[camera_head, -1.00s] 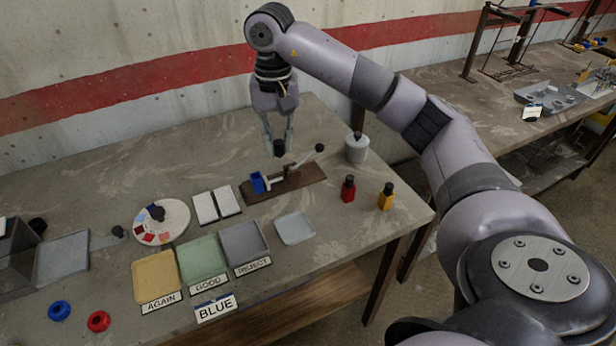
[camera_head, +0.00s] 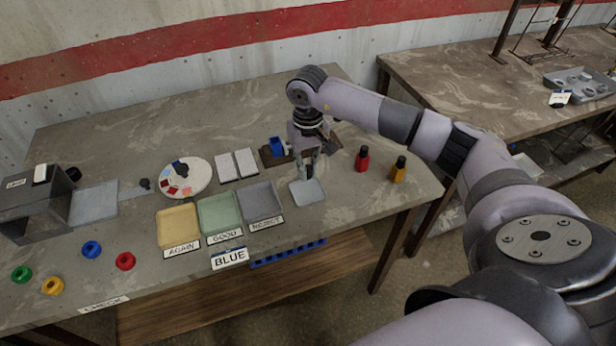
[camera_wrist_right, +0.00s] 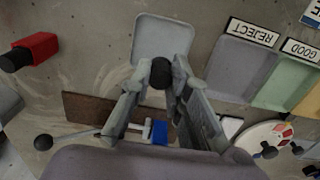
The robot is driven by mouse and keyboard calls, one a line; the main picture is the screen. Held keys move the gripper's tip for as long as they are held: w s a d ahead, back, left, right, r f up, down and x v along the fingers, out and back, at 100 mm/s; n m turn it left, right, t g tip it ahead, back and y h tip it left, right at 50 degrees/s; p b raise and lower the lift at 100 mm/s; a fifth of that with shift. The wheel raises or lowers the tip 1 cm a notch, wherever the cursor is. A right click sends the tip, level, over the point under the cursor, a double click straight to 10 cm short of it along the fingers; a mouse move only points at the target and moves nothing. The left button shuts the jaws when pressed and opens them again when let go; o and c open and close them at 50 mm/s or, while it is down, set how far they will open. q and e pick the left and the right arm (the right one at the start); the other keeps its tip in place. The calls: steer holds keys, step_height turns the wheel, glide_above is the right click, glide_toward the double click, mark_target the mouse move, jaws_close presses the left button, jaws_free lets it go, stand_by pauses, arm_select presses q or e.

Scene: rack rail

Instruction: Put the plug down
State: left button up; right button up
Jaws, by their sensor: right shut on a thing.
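My right gripper (camera_head: 308,172) points down just behind the small pale grey tray (camera_head: 307,193), right of the REJECT tray. In the right wrist view the gripper (camera_wrist_right: 160,76) is shut on a small black round-ended plug (camera_wrist_right: 160,73), held between its fingertips. The plug overlaps the near edge of the pale tray (camera_wrist_right: 163,36) in that view. I cannot tell its height above the table. The tray looks empty. In the head view the plug is hard to make out between the fingers. My left gripper is out of view.
A brown board (camera_wrist_right: 90,108) with a blue block (camera_head: 277,146) and lever lies behind the gripper. The REJECT tray (camera_head: 262,203) and GOOD tray (camera_head: 221,214) are to the left.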

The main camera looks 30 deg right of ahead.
mark_target(308, 193)
steer(key=shift+f, duration=0.8)
step_height(308, 193, down, 4)
steer(key=shift+p, duration=0.65)
steer(key=shift+f, duration=0.2)
steer(key=shift+f+b, duration=0.2)
steer(key=shift+b, duration=0.15)
steer(key=o, duration=0.7)
steer(key=shift+r, duration=0.1)
steer(key=shift+o, duration=0.2)
